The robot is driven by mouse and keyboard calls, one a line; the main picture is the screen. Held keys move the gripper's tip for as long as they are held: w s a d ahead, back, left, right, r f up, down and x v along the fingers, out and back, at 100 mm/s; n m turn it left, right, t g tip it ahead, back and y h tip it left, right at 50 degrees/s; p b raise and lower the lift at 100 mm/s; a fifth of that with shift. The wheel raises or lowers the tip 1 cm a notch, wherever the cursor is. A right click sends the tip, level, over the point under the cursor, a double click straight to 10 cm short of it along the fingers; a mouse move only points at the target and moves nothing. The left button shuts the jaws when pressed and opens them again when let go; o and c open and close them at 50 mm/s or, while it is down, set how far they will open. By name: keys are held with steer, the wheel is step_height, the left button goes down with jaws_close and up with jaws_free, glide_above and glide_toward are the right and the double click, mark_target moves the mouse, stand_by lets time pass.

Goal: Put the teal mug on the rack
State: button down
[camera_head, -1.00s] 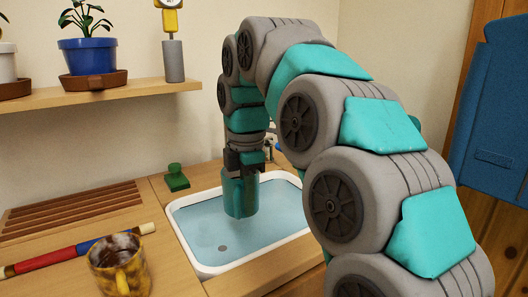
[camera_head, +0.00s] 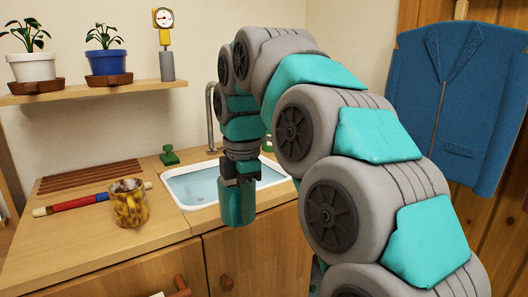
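The teal mug (camera_head: 237,205) hangs from my gripper (camera_head: 239,176), which points straight down with its dark fingers at the mug's top. The fingers appear shut on the mug's rim; the exact contact is partly hidden. The mug is upright in the air, in front of the sink's front edge and the cabinet. The rack (camera_head: 90,176) is a set of brown wooden slats on the counter at the left. It is empty, and my gripper is well to its right.
A green stamp-like object (camera_head: 169,155) stands beside the sink (camera_head: 195,187). A shelf (camera_head: 85,92) with potted plants and a gauge hangs above the rack.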

steer(key=shift+d+f+m, duration=0.7)
steer(key=shift+d+f, duration=0.05)
steer(key=shift+f, duration=0.25)
steer(key=w+d+f+m, duration=0.3)
steer(key=d+f+m, duration=0.3)
steer(key=f, duration=0.4)
steer(key=w+d+f+m, duration=0.3)
steer(key=d+f+m, duration=0.2)
steer(key=f+m, duration=0.3)
steer(key=w+d+f+m, duration=0.2)
steer(key=d+f+m, duration=0.4)
steer(key=f, duration=0.6)
steer(key=shift+w+d+m, duration=0.35)
steer(key=shift+w+m, duration=0.05)
steer(key=shift+m, duration=0.4)
steer(key=shift+f, duration=0.1)
